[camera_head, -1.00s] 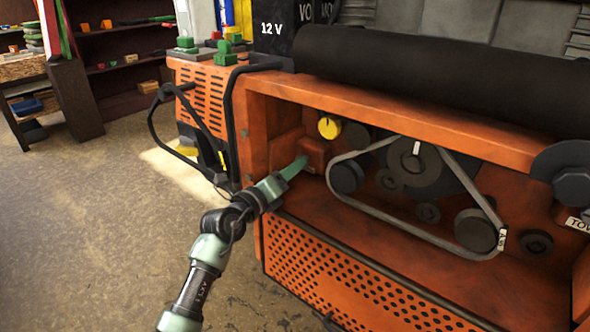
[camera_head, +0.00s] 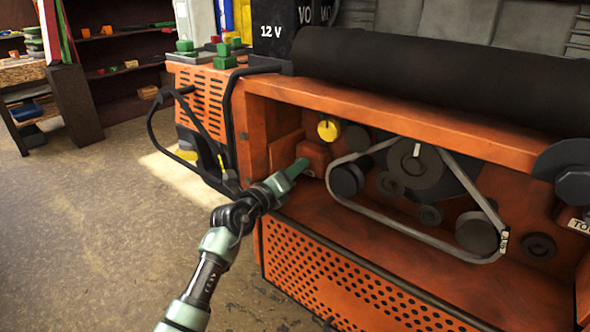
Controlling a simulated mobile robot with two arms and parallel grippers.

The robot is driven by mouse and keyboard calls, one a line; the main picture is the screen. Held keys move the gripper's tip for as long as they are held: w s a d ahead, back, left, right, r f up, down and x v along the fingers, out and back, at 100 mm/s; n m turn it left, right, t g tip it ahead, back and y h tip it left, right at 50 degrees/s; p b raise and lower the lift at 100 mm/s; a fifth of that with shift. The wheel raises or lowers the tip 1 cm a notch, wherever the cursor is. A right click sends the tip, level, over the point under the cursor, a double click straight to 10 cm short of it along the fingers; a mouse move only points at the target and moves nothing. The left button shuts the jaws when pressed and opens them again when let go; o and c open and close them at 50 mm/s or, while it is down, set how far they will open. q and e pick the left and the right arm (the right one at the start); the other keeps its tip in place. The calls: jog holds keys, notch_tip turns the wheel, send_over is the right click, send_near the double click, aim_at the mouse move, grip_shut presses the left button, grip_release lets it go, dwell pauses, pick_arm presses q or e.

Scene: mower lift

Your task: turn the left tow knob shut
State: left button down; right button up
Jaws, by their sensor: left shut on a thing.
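My left gripper (camera_head: 299,167) reaches in from the lower left to the small orange housing (camera_head: 314,153) at the left end of the open orange mower bay. Its pale green fingers are shut at the front of that housing. What they hold is hidden by the fingers; from its place I take it to be the left tow knob, but its shape and how far it is turned cannot be seen. A yellow knob (camera_head: 329,129) sits just above the housing, apart from the gripper. My right gripper is not in view.
A grey belt (camera_head: 395,224) runs round dark pulleys (camera_head: 478,232) right of the gripper. A black roller (camera_head: 430,85) lies above the bay's orange top edge. A black bar handle (camera_head: 163,140) stands at the left. The floor at lower left is clear.

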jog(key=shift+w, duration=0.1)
pick_arm(q)
jog(key=shift+m+p, duration=0.35)
jog(key=shift+m, duration=0.45)
jog(key=shift+f+m, duration=0.1)
jog(key=shift+m, duration=1)
jog(key=shift+m+t, duration=0.3)
jog(key=shift+m, duration=0.4)
jog(key=shift+m+h, duration=0.3)
jog(key=shift+m, duration=0.6)
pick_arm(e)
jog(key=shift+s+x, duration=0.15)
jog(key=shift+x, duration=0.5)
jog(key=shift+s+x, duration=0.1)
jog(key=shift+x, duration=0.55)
pick_arm(q)
jog(key=c, duration=1)
grip_release()
jog(key=shift+c, duration=0.2)
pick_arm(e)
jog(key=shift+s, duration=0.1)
